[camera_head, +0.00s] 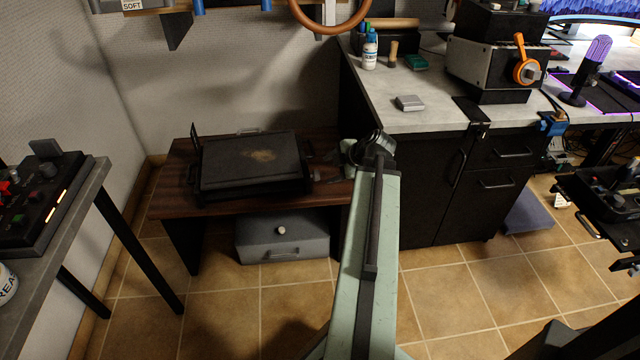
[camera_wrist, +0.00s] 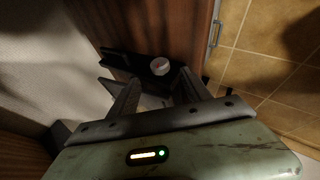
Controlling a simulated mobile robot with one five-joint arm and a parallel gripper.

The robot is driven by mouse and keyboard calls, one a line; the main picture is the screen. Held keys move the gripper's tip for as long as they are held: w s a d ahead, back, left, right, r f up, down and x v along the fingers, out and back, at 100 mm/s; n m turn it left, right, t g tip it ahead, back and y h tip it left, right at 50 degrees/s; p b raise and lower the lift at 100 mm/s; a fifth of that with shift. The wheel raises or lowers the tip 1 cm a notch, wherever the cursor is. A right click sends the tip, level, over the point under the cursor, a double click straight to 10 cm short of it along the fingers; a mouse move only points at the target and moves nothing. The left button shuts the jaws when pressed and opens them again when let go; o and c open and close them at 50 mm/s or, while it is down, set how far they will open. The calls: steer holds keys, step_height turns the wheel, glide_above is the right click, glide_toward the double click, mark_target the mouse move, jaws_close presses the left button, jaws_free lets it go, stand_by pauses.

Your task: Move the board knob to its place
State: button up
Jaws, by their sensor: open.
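A small round whitish knob (camera_wrist: 160,66) with a red mark shows in the wrist view, against a black part beside brown wood. It lies just beyond the gap between the fingers of my gripper (camera_wrist: 157,88), which are apart with nothing held between them. I cannot tell whether this is the board knob. In the head view, my arm reaches to the right end of the low wooden table, and the gripper is largely hidden behind it. A control board (camera_head: 38,195) with red and green controls sits on the grey table at far left.
A black griddle (camera_head: 250,162) stands on the low wooden table (camera_head: 172,200). A grey case (camera_head: 283,245) with a pale round piece is under it. A black cabinet (camera_head: 430,200) stands close to the right of my arm. Tiled floor in front is open.

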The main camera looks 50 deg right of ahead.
mark_target(319, 174)
steer(key=b+x, duration=0.5)
steer(key=x, duration=0.2)
steer(key=shift+f+b, duration=0.25)
steer(key=shift+b, duration=0.1)
steer(key=shift+w+f, duration=0.1)
steer(key=shift+w, duration=0.2)
steer(key=shift+a, duration=0.1)
jaws_close()
steer(key=shift+w+r+p, duration=0.1)
steer(key=shift+r+p, duration=0.15)
steer(key=shift+p, duration=0.1)
